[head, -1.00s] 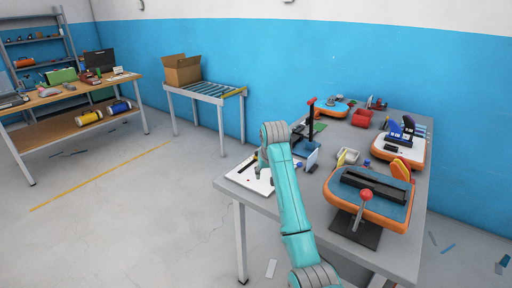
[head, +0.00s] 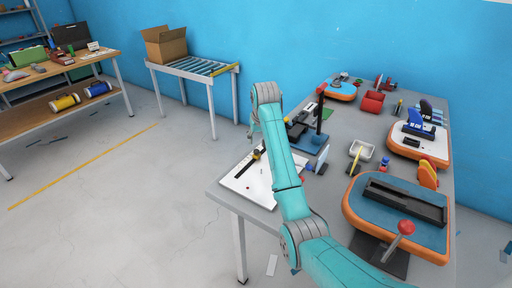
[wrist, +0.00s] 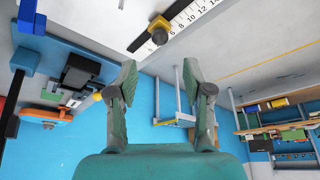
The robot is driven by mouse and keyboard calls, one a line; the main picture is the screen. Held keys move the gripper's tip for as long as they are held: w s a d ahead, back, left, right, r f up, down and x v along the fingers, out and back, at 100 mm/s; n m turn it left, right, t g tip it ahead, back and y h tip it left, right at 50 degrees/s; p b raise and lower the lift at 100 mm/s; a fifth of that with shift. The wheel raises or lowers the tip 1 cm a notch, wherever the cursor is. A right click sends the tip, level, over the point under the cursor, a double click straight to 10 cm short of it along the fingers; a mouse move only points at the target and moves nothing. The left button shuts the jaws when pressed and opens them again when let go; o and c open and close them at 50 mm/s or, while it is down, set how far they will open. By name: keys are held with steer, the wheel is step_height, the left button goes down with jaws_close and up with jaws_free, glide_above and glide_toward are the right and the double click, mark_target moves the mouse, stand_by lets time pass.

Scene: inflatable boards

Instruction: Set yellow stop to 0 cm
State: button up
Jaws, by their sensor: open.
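A white board (head: 238,187) lies at the near left corner of the grey bench and carries a dark rail with a printed scale (wrist: 194,15). The yellow stop (head: 257,154), with a dark knob, sits on the rail. In the wrist view the yellow stop (wrist: 158,33) is beside the 6 mark, with 8 to 14 running away to the right. My gripper (wrist: 158,82) is open and empty, its green fingers apart from the stop. In the head view the arm hides most of the gripper.
A blue-based fixture with a red-topped black post (head: 321,103) stands close right of the board. A white tray (head: 367,150) and an orange-edged board with a red knob (head: 406,227) lie farther right. Open floor lies left of the bench.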

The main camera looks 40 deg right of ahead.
mark_target(257, 150)
steer(key=x, duration=0.8)
steer(key=shift+f, duration=0.35)
jaws_close()
